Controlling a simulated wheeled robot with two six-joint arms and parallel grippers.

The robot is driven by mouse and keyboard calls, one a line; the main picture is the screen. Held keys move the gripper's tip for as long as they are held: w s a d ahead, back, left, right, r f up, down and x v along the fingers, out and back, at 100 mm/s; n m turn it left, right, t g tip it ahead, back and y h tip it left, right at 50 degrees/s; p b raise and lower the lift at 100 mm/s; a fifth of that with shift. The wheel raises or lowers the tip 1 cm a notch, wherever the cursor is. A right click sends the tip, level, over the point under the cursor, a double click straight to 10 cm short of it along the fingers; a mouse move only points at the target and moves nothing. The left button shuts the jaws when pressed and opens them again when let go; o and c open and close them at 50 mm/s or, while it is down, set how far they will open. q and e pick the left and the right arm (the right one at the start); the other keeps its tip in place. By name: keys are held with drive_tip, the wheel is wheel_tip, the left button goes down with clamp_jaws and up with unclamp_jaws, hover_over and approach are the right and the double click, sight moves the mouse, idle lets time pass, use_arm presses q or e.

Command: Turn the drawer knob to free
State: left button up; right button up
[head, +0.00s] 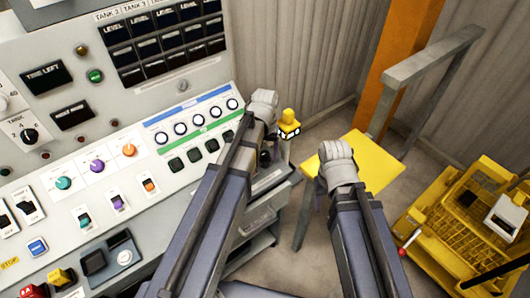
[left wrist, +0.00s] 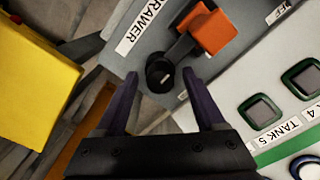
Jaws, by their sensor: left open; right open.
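The drawer knob (left wrist: 160,75) is a round black knob with a small white mark, on a grey panel beside a label reading "DRAWER" (left wrist: 142,30). An orange block (left wrist: 212,28) on a dark arm stands just beyond it. My left gripper (left wrist: 160,79) is open, with one finger on each side of the knob in the picture; contact cannot be told. In the head view my left gripper (head: 265,153) is over the right end of the console, and my arm hides the knob. My right gripper (head: 321,198) is largely hidden by its own wrist, by a yellow surface.
The console (head: 60,170) carries several coloured knobs and switches. A small yellow-topped fitting (head: 288,120) stands right beside my left wrist. A yellow stool (head: 365,160), a grey rail (head: 430,55) and a yellow cart (head: 460,215) are on the right.

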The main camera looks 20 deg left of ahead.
sight(265, 153)
use_arm(q)
drive_tip(key=shift+r, duration=0.1)
use_arm(e)
drive_tip(key=shift+r, duration=0.15)
use_arm(q)
wheel_tip(265, 153, up, 8)
drive_tip(key=p, duration=0.8)
drive_tip(key=shift+f, duration=0.2)
use_arm(e)
wheel_tip(265, 153, up, 8)
drive_tip(key=shift+f, duration=0.25)
